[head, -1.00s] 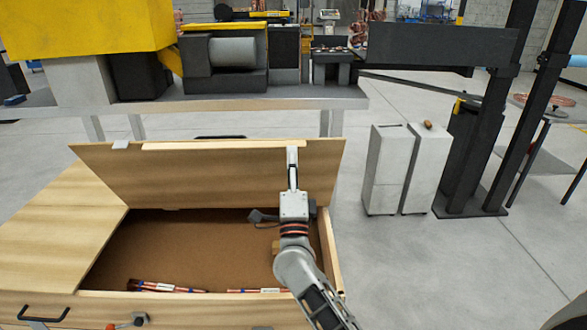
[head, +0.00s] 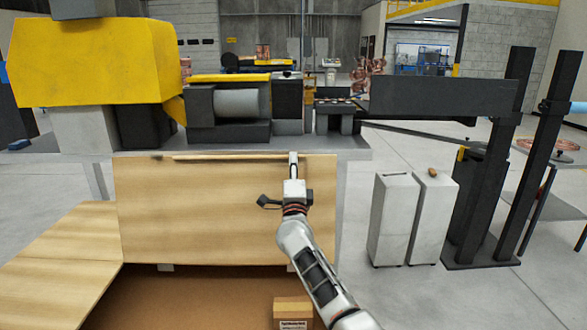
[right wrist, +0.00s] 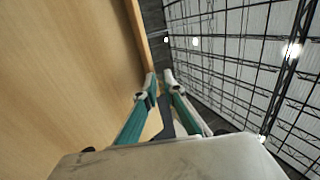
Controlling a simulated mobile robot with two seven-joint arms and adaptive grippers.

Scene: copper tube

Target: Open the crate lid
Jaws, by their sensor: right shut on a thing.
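The wooden crate lid (head: 210,210) stands raised, close to upright, at the back of the crate in the head view. It fills the left side of the right wrist view (right wrist: 65,80). My right gripper (head: 293,160) is at the lid's top edge, right of its middle, and is shut on that edge. Its fingers also show in the right wrist view (right wrist: 160,78). The crate (head: 60,250) is open below the lid, with a brown inside. My left gripper is not in view.
A small labelled cardboard box (head: 293,306) is inside the crate. A grey bench (head: 350,145) with a yellow machine (head: 95,65) stands close behind the lid.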

